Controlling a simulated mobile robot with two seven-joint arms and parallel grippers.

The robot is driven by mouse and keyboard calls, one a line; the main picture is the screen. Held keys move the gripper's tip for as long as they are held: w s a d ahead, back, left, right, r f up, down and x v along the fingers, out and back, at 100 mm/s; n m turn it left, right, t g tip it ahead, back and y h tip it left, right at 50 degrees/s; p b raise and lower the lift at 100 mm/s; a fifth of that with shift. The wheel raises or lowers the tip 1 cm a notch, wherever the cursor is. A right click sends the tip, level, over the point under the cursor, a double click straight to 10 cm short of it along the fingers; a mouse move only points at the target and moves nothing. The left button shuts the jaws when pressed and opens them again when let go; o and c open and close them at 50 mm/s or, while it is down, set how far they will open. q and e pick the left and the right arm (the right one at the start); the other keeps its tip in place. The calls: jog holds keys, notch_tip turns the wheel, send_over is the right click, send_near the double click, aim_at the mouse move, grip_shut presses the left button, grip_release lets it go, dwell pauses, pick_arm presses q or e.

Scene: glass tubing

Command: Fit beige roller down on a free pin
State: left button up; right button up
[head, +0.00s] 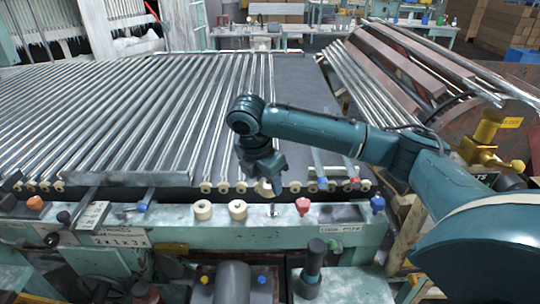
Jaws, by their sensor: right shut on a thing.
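My right gripper (264,178) reaches in from the right and points down over the near edge of the tube bed. It is shut on a beige roller (264,188), held just above the green front rail (340,238). A bare pin (273,210) stands on the rail a little right of and below the held roller. Two other beige rollers, one further left (203,209) and one nearer the pin (237,209), sit on the rail. The fingers hide part of the held roller. My left gripper is not in view.
Glass tubes (130,110) lie in rows on the bed, with small beige rollers along its near edge. A red knob (303,206) and a blue knob (377,204) stand on the rail right of the pin. A dark upright handle (314,262) is in front.

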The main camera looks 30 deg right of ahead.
jog(key=shift+w+d+r+n+t, duration=0.3)
jog(key=shift+d+r+n, duration=0.4)
jog(key=shift+n, duration=0.2)
send_over(272, 204)
jog(key=shift+f, duration=2.95)
jog(key=shift+r, duration=0.1)
jog(key=shift+p, duration=0.3)
jog(key=shift+f+b, duration=0.4)
jog(key=shift+f, duration=2.05)
jog(key=o, duration=1)
jog(key=shift+o, duration=0.2)
jog(key=v, duration=1.3)
jog(key=shift+a+r+b, duration=0.1)
jog(key=shift+r+b, duration=0.05)
jog(key=shift+b, duration=0.15)
